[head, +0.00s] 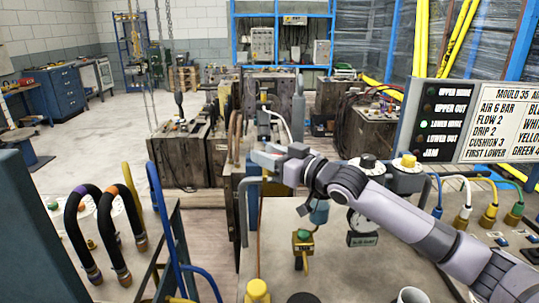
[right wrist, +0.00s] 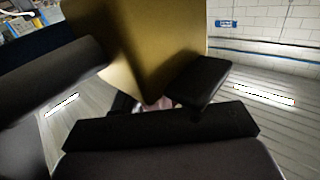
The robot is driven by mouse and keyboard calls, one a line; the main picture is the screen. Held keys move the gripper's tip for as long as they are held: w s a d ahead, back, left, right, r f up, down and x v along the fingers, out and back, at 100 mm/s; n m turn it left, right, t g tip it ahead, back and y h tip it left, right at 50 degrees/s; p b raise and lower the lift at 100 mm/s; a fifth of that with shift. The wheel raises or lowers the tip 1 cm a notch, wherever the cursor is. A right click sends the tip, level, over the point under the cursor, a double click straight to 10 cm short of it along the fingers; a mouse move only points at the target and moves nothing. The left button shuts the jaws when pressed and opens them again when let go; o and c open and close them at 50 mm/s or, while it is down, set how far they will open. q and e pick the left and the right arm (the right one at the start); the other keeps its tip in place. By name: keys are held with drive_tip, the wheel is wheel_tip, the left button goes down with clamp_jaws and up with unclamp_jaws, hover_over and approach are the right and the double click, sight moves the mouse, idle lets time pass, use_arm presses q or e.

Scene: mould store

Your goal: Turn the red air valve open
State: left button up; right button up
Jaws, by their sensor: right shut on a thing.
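My right gripper (head: 264,157) reaches in from the right over the grey bench top, its jaws at the bench's far left edge. In the right wrist view its dark fingers (right wrist: 175,105) are closed beside a large brass-coloured block (right wrist: 145,45). A small pinkish-red sliver, seemingly the red air valve's handle (right wrist: 153,103), shows between the fingers. Most of the valve is hidden by the fingers and block, and its turn angle cannot be told. In the head view I cannot make out the valve behind the gripper. My left gripper is not in view.
A lamp panel (head: 441,121) has one green lamp lit. Coloured hoses (head: 470,192) line the right; black hoses (head: 110,222) stand left. Open floor (head: 95,165) lies left.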

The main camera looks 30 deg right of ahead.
idle(0.5)
drive_tip(key=o, duration=1)
drive_tip(key=shift+c, duration=0.2)
drive_tip(key=shift+s, duration=0.1)
drive_tip(key=shift+s+d+f+b, duration=0.2)
drive_tip(key=shift+s+b, duration=0.1)
drive_tip(key=shift+s, duration=0.25)
drive_tip(key=b+v, duration=0.1)
drive_tip(key=v, duration=0.2)
drive_tip(key=shift+s+d, duration=0.1)
drive_tip(key=shift+s, duration=0.2)
drive_tip(key=shift+r+v, duration=0.2)
drive_tip(key=shift+v, duration=0.85)
drive_tip(key=shift+c, duration=0.2)
